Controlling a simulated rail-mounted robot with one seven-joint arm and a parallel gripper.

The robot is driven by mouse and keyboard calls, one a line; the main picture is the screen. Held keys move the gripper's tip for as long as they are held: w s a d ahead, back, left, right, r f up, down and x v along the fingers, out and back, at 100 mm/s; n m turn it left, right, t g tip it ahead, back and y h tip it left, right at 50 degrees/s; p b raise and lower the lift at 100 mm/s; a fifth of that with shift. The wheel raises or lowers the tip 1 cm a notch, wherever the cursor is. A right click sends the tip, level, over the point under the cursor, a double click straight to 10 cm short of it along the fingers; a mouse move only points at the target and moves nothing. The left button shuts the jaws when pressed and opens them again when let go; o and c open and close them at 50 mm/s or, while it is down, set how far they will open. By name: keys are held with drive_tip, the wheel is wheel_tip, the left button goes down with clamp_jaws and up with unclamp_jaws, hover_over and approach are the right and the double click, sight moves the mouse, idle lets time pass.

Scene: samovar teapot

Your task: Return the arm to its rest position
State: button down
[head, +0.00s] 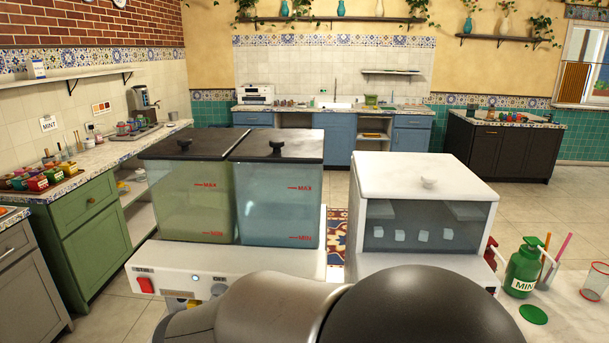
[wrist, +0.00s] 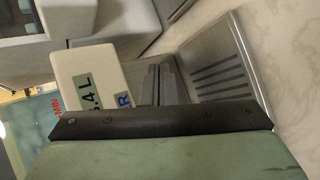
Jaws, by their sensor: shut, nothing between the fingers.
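My arm (head: 300,305) crosses the bottom of the head view as a grey link and a large black dome. My gripper is not visible in the head view, hidden or out of frame. In the wrist view my gripper (wrist: 160,72) shows as two grey fingers close together beyond the dark edge of a pale green part. They are shut and hold nothing. They point toward a grey slotted tray (wrist: 215,62) and a white block with green and blue letter labels (wrist: 78,68). I cannot tell whether the fingertips touch anything.
A white dispenser (head: 250,262) with green and blue tanks stands beside a white-topped machine (head: 425,178) holding pale cubes, both close beyond my arm. A green mint bottle (head: 522,270) and a clear glass (head: 596,282) stand at the right. Counters line the room; open floor lies between.

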drive_tip(key=s+d+f+m+g+y, duration=0.1)
drive_tip(key=s+d+m+g, duration=0.35)
drive_tip(key=d, duration=0.85)
drive_tip(key=s+d+f+m+g+y, duration=0.2)
drive_tip(key=s+d+m+y, duration=0.4)
drive_tip(key=s, duration=0.4)
drive_tip(key=shift+s+d+y, duration=0.2)
drive_tip(key=shift+d+y, duration=0.2)
drive_tip(key=shift+d, duration=0.05)
